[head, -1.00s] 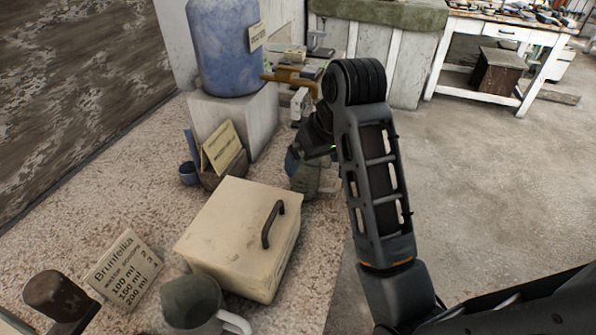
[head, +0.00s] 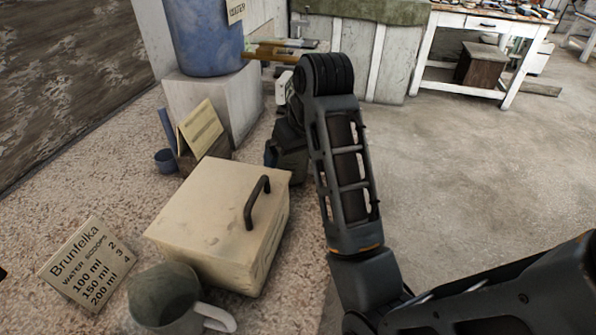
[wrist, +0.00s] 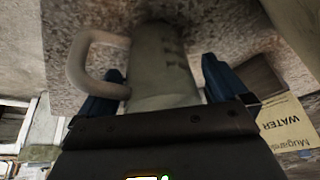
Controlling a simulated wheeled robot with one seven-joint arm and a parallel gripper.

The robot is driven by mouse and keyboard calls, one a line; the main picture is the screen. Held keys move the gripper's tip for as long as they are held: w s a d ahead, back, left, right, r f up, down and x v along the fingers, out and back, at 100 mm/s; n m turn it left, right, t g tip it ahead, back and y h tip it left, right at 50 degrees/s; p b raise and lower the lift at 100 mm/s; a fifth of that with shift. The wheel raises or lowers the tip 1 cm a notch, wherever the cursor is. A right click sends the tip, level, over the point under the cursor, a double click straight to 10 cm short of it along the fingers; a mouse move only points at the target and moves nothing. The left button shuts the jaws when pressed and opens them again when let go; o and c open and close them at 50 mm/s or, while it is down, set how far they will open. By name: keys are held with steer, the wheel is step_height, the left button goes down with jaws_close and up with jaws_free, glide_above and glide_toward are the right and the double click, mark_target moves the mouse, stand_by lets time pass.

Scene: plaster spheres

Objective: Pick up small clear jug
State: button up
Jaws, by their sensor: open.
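In the wrist view, a small, dull translucent jug (wrist: 155,50) with a loop handle on the left lies between the two blue fingers of my gripper (wrist: 162,85). The fingers are open, one on each side of the jug body; I cannot tell whether either touches it. The jug's near end is hidden by the gripper body. In the head view my gripper (head: 287,150) is low over the far right of the speckled counter, beyond the cream box, and partly hidden by my arm. The jug cannot be made out clearly there.
A cream box (head: 215,215) with a dark handle stands on the speckled counter (head: 110,190). A larger grey jug (head: 163,295) and a Brunfelka sign (head: 88,262) are at the front. A blue barrel (head: 205,40) on a block, a yellow card (head: 200,128) and a small blue cup (head: 167,160) stand behind.

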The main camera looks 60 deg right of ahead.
steer(key=shift+w+f, duration=0.1)
steer(key=shift+f, duration=0.1)
steer(key=shift+c, duration=0.3)
steer(key=c, duration=1)
steer(key=shift+o, duration=0.2)
steer(key=shift+r+p, duration=0.55)
steer(key=s+d+r+p, duration=0.5)
steer(key=s+r+p, duration=0.5)
steer(key=p, duration=0.2)
steer(key=shift+s+d, duration=0.15)
steer(key=shift+d, duration=0.05)
steer(key=shift+s+f, duration=0.1)
